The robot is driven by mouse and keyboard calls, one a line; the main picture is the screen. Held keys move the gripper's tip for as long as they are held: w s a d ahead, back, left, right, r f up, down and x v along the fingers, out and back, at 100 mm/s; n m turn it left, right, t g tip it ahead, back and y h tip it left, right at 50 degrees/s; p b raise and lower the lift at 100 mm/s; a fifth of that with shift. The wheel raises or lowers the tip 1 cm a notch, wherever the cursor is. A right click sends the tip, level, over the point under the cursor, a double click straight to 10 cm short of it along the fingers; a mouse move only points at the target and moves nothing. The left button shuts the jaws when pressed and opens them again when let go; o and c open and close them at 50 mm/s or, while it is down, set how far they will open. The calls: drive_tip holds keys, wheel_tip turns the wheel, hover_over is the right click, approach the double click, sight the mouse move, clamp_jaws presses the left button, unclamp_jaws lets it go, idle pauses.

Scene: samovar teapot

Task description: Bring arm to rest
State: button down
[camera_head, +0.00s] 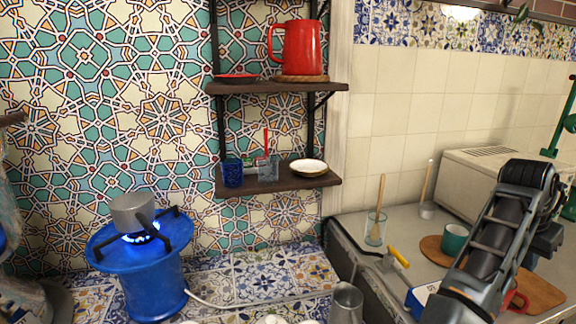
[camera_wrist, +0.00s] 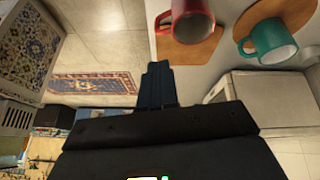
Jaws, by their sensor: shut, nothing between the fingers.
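My gripper (camera_wrist: 157,85) shows in the wrist view with its dark fingers together and nothing between them. It is apart from the red mug (camera_wrist: 193,22) and the teal mug (camera_wrist: 268,42), which show above and to the right of the fingers. In the head view my arm reaches across the right side, over the counter. The gripper's fingertips cannot be made out there. The teal mug (camera_head: 455,239) shows left of the arm, and the red mug (camera_head: 516,302) is partly hidden by it.
A blue burner (camera_head: 152,286) has a lit flame under a small grey pot (camera_head: 133,212). The shelves hold a red pitcher (camera_head: 301,48) and cups. A pale box (camera_head: 470,178) stands behind my arm. The wrist view shows open floor (camera_wrist: 110,50) and a rug (camera_wrist: 90,83).

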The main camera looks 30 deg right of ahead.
drive_tip(key=s+a+f+n+t+h, duration=0.1)
drive_tip(key=a+f+n+t, duration=0.25)
drive_tip(key=a+n, duration=0.3)
drive_tip(key=s+a+f+n+t+h, duration=0.1)
drive_tip(key=a+f+n+t, duration=0.2)
drive_tip(key=a+n+t, duration=0.4)
drive_tip(key=s+a+f+n+t, duration=0.1)
drive_tip(key=a+f+n+t, duration=0.3)
drive_tip(key=a, duration=0.5)
drive_tip(key=s+a+r+t+y, duration=0.1)
drive_tip(key=s+a+r+y, duration=0.2)
drive_tip(key=s+a, duration=0.5)
drive_tip(key=s+a+r+n+y, duration=0.1)
drive_tip(key=s+a+r+y, duration=0.3)
drive_tip(key=s+a, duration=0.4)
drive_tip(key=a, duration=0.6)
drive_tip(key=shift+s+t, duration=0.2)
drive_tip(key=shift+t, duration=0.15)
